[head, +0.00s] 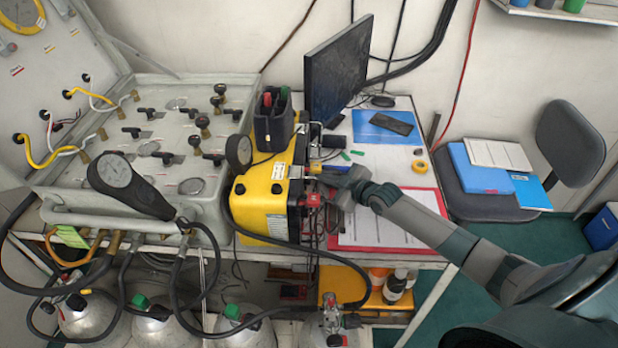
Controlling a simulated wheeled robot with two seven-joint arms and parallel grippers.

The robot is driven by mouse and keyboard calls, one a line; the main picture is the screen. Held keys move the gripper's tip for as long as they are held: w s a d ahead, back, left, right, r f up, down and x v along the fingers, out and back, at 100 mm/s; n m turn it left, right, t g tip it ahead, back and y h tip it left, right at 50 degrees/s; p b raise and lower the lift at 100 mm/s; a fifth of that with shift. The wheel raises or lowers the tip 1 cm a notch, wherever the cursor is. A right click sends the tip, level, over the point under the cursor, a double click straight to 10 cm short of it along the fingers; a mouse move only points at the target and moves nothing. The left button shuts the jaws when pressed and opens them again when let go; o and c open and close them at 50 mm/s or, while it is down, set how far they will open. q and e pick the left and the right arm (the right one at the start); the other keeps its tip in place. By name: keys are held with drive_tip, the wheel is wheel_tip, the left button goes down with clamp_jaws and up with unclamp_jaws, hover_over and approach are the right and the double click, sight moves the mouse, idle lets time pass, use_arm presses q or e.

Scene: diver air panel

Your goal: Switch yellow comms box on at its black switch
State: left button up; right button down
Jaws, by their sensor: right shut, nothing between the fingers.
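The yellow comms box (267,203) stands on the table beside the grey air panel, with its front facing right. Cables and small fittings show along that front. The black switch cannot be told apart there, as my right gripper (322,181) and the fittings crowd that side. My right arm comes in from the right, and the gripper's fingers are shut and empty close to the front of the box. I cannot tell whether they touch it. My left gripper is not in view.
The grey air panel (160,125) with knobs and gauges fills the left. A black monitor (337,70) stands behind the box. A red-edged clipboard (385,232) lies under my right arm. A black hose (290,243) loops around the box's base. Gas cylinders (240,325) stand below.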

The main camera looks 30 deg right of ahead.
drive_tip(key=shift+s+d+r, duration=0.1)
drive_tip(key=shift+s+d, duration=0.35)
drive_tip(key=shift+d, duration=0.25)
drive_tip(key=shift+s+d+r, duration=0.1)
drive_tip(key=shift+s+d, duration=0.3)
drive_tip(key=shift+d, duration=0.35)
drive_tip(key=shift+s+d+r, duration=0.1)
drive_tip(key=shift+s+d, duration=0.35)
drive_tip(key=shift+d, duration=0.25)
